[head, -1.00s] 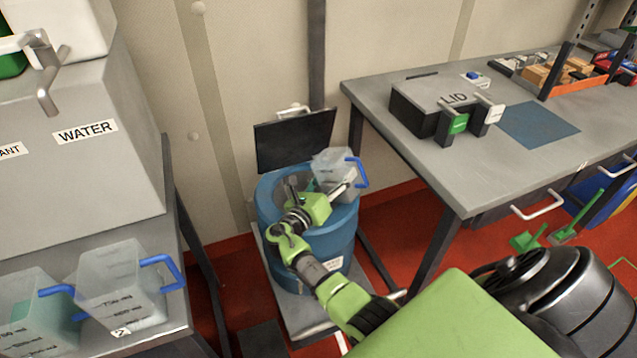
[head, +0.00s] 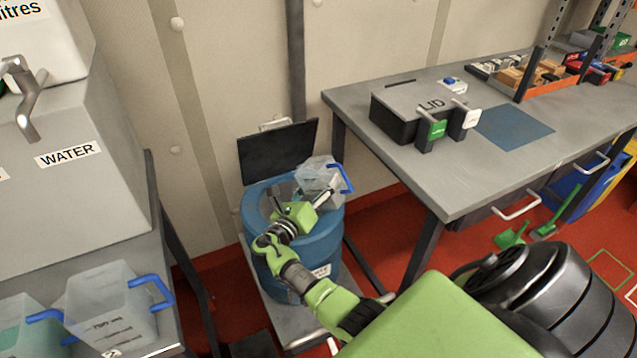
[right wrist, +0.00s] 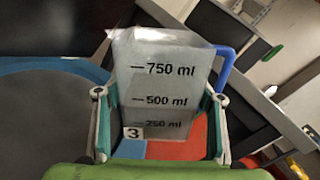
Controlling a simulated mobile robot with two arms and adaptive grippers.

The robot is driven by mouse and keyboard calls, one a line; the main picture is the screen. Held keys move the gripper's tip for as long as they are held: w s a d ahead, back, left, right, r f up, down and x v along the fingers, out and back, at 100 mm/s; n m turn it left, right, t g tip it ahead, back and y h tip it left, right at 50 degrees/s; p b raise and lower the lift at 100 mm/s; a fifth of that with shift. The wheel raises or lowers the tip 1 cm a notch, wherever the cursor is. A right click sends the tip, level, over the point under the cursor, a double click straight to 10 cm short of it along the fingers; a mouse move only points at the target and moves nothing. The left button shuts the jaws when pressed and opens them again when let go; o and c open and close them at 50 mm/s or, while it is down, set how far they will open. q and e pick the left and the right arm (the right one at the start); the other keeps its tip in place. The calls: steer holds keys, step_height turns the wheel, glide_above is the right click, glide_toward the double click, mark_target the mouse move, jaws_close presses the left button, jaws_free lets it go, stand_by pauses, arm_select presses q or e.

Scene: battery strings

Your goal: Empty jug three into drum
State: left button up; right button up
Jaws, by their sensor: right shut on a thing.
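Jug three (head: 316,172) is clear with a blue handle, and it is at the right part of the blue drum's (head: 318,254) open top. In the right wrist view the jug (right wrist: 165,85) shows a "3" label and 250, 500 and 750 ml marks. My right gripper (right wrist: 160,97) is shut around its sides. In the head view the gripper (head: 318,200) is over the drum. The jug looks tilted in the head view. I cannot make out any liquid in it. The drum's dark lid (head: 278,152) stands open behind. My left gripper is out of view.
Two other clear jugs with blue handles, one (head: 108,295) nearer the drum and one (head: 25,325) with greenish liquid, stand on the left bench below the WATER tank (head: 75,195).

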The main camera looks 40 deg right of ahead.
mark_target(315, 180)
steer(key=shift+r+n+p, duration=0.3)
steer(key=shift+r+p, duration=0.05)
steer(key=shift+p, duration=0.05)
steer(key=shift+r, duration=0.1)
stand_by(1.0)
steer(key=shift+s+d+r+n+p, duration=0.1)
steer(key=shift+r+n+p, duration=0.35)
steer(key=shift+n+p, duration=0.6)
steer(key=shift+r+p, duration=0.1)
steer(key=shift+p, duration=0.3)
stand_by(0.4)
steer(key=shift+r+n+p, duration=0.35)
steer(key=shift+r+p, duration=0.05)
steer(key=shift+p, duration=0.45)
steer(key=shift+r+n+p, duration=0.2)
steer(key=shift+n+p, duration=0.1)
steer(key=shift+p, duration=0.1)
stand_by(0.6)
steer(key=shift+r+n+p, duration=0.4)
steer(key=shift+n+p, duration=0.2)
steer(key=shift+p, duration=0.15)
